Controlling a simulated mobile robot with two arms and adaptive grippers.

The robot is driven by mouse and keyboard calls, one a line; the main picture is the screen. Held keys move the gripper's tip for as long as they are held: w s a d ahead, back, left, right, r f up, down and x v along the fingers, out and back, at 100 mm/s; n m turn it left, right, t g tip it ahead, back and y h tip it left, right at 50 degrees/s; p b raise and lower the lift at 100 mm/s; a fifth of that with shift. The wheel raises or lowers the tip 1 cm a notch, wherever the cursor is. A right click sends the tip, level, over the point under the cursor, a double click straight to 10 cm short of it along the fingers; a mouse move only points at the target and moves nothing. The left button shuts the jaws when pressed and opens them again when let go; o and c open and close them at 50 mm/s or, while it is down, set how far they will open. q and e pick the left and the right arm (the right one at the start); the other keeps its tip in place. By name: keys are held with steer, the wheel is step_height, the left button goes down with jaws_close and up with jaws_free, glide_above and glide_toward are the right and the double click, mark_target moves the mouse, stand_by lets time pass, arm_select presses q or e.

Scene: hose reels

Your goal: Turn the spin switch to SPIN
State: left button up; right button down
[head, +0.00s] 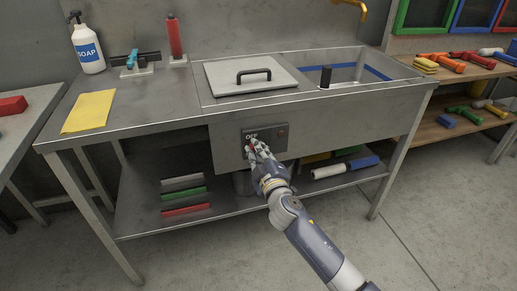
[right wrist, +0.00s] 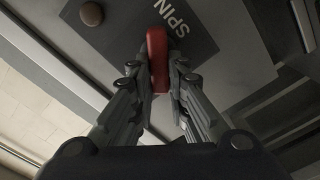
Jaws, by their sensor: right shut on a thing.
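The dark switch panel (head: 270,137) is on the front of the metal sink unit, with the word OFF showing at its upper left. In the right wrist view the panel (right wrist: 120,28) bears the word SPIN beside a red switch lever (right wrist: 158,50). My right gripper (head: 254,147) is at the panel's lower left in the head view. In the right wrist view its fingers (right wrist: 158,85) are closed on both sides of the red lever. The fingers mostly hide the lever in the head view. My left gripper is not in view.
A round reddish knob or lamp (head: 282,132) sits on the panel's right side. Above are a lid with a black handle (head: 251,77) and an open basin (head: 347,72). A lower shelf (head: 235,203) holds colored bars and rolls. A soap bottle (head: 88,50) stands upper left.

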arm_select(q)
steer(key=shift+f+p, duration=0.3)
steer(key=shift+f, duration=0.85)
arm_select(e)
steer(key=shift+a+f+n, duration=0.1)
steer(key=shift+f+n, duration=0.1)
steer(key=shift+n, duration=1)
steer(key=shift+a+f+n, duration=0.1)
steer(key=shift+f+n, duration=0.15)
steer(key=shift+n, duration=0.95)
steer(key=shift+a+f+n, duration=0.1)
steer(key=shift+f+n, duration=0.1)
steer(key=shift+n, duration=1)
steer(key=c, duration=1.6)
jaws_free()
steer(key=shift+o, duration=0.2)
steer(key=shift+s, duration=0.1)
steer(key=v, duration=1.2)
